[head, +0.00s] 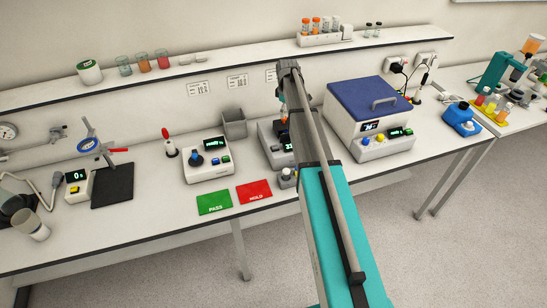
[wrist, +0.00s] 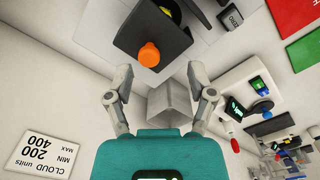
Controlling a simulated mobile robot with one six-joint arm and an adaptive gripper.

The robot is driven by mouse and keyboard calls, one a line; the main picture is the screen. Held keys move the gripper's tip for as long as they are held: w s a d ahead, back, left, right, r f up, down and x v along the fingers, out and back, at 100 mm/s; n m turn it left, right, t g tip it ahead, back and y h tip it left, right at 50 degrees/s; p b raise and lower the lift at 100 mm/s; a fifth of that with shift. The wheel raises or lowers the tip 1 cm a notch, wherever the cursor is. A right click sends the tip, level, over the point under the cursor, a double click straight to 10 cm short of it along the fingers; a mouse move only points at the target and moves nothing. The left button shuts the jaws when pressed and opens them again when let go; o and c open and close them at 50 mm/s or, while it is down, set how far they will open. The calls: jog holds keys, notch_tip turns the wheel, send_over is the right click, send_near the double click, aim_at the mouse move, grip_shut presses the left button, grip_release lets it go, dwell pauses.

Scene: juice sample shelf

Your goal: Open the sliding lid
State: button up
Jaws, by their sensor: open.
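In the wrist view a dark grey flat cover (wrist: 128,36) with an orange knob (wrist: 149,55) sits on a pale instrument; I take it to be the sliding lid. My gripper (wrist: 158,72) is open, its two fingers apart and empty. The knob lies in the picture just beyond the gap between the fingertips, left of its middle; no contact shows. I cannot tell how far the lid is slid.
A grey bin (head: 234,124) stands left of the instrument; it also shows between my fingers (wrist: 172,110). A blue-lidded box (head: 350,102) stands close on the right. Green (head: 214,203) and red (head: 254,191) mats lie in front. A wall shelf (head: 222,65) runs above.

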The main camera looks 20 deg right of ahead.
aim_at(285, 125)
jog(key=shift+r+p, duration=4.65)
jog(key=shift+r, duration=0.3)
jog(key=s+a+f+m+b, duration=0.2)
jog(key=s+a+f+b, duration=0.2)
jog(key=s, duration=0.3)
jog(key=s+a+f+m+b, duration=0.2)
jog(key=s+a+f+b, duration=0.2)
jog(key=s, duration=0.4)
jog(key=s+a+f+m+b, duration=0.2)
jog(key=s+a+f+b, duration=0.2)
jog(key=s, duration=0.4)
jog(key=shift+f+m+b, duration=0.3)
jog(key=shift+f+b, duration=0.2)
jog(key=s+a+f+m+b, duration=0.2)
jog(key=s+f+b, duration=0.3)
jog(key=s, duration=0.5)
jog(key=shift+a+m, duration=0.4)
jog(key=shift+a, duration=0.25)
